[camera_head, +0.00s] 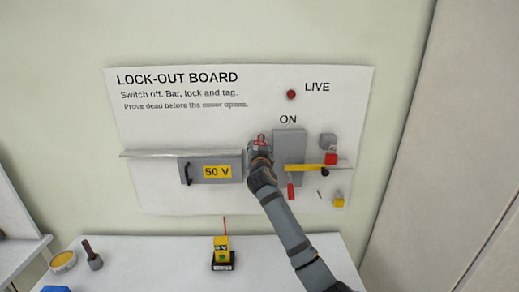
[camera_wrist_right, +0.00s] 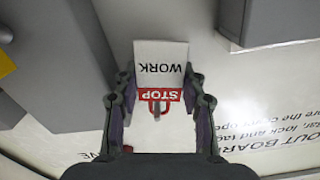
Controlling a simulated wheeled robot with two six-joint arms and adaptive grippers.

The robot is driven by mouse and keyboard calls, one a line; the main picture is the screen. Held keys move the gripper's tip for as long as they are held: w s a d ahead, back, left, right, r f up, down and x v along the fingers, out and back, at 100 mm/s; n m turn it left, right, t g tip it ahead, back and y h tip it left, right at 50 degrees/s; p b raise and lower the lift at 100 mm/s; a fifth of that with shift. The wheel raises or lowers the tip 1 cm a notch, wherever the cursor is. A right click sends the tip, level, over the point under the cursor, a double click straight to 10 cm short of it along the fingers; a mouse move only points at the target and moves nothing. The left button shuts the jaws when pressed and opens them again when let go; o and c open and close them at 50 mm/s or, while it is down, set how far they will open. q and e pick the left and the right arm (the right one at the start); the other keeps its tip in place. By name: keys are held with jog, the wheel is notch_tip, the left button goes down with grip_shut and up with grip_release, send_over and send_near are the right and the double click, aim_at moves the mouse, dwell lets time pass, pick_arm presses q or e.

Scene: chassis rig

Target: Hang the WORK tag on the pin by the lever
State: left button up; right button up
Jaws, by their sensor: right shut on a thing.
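My right gripper (camera_head: 259,148) is in front of the board, just left of the grey switch box (camera_head: 290,142). In the right wrist view its fingers (camera_wrist_right: 158,88) are shut on the WORK tag (camera_wrist_right: 162,56), a white card with a red STOP band. In the head view only a bit of the tag's red and white (camera_head: 261,139) shows above the gripper. A yellow bar (camera_head: 306,167) crosses the box. I cannot tell which part is the lever.
A yellow meter (camera_head: 222,249) stands on the table below.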

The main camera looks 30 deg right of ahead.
jog(key=shift+w+d+f, duration=0.1)
jog(key=shift+d, duration=0.05)
jog(key=o, duration=0.9)
jog(key=shift+c, duration=0.2)
jog(key=v, duration=1.2)
jog(key=shift+a, duration=0.2)
